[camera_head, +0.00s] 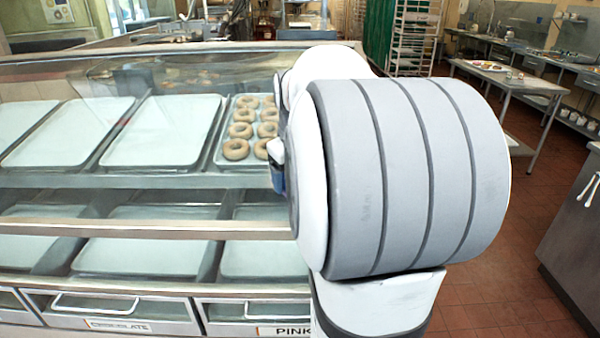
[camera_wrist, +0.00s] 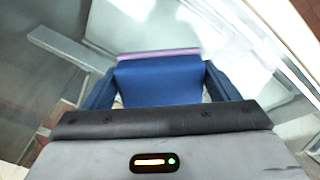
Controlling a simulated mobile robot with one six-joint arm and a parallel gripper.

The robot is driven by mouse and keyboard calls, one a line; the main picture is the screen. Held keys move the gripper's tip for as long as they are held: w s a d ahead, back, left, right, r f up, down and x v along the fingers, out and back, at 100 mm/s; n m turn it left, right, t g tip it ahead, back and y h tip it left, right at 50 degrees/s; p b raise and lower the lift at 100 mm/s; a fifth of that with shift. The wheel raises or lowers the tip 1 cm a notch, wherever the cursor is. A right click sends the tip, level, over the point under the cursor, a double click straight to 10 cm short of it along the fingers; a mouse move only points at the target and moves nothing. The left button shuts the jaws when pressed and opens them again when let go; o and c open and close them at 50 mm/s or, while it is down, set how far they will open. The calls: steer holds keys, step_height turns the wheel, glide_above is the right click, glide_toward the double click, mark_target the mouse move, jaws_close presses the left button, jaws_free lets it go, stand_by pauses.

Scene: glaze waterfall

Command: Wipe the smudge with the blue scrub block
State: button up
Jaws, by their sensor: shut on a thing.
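In the wrist view, the blue scrub block (camera_wrist: 158,84) sits between the two dark fingers of my gripper (camera_wrist: 158,72), which is shut on it. A thin purple strip runs along the block's far edge. In front of the block is a pale, glassy surface with bright reflections; I cannot tell whether the block touches it. In the head view, my arm hides most of the gripper, and only a small dark blue part shows at the arm's left edge.
A glass-fronted display case (camera_head: 150,235) fills the left, with pale trays (camera_head: 165,130) and a tray of doughnuts (camera_head: 236,149). A metal counter (camera_head: 575,240) stands at the right, and a work table (camera_head: 505,78) stands farther back. Red tiled floor (camera_head: 510,270) is open between them.

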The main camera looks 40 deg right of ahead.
mark_target(268, 176)
steer(key=shift+w+a+r+p, duration=0.1)
steer(key=shift+w+a, duration=0.55)
steer(key=shift+a, duration=0.25)
steer(key=shift+w+a+f+p, duration=0.15)
steer(key=shift+w+a, duration=0.45)
steer(key=shift+a, duration=0.35)
steer(key=shift+w+a+r+p, duration=0.1)
steer(key=shift+w+a+r, duration=0.05)
steer(key=shift+w+a, duration=0.65)
steer(key=shift+w+d+r+p, duration=0.2)
steer(key=shift+w+d+p, duration=0.35)
steer(key=shift+w, duration=0.15)
steer(key=shift+s+d, duration=1)
steer(key=shift+d, duration=0.5)
steer(key=shift+s+d, duration=1.05)
steer(key=shift+d, duration=0.45)
steer(key=shift+s+d, duration=1)
steer(key=shift+d, duration=0.5)
steer(key=shift+r, duration=0.1)
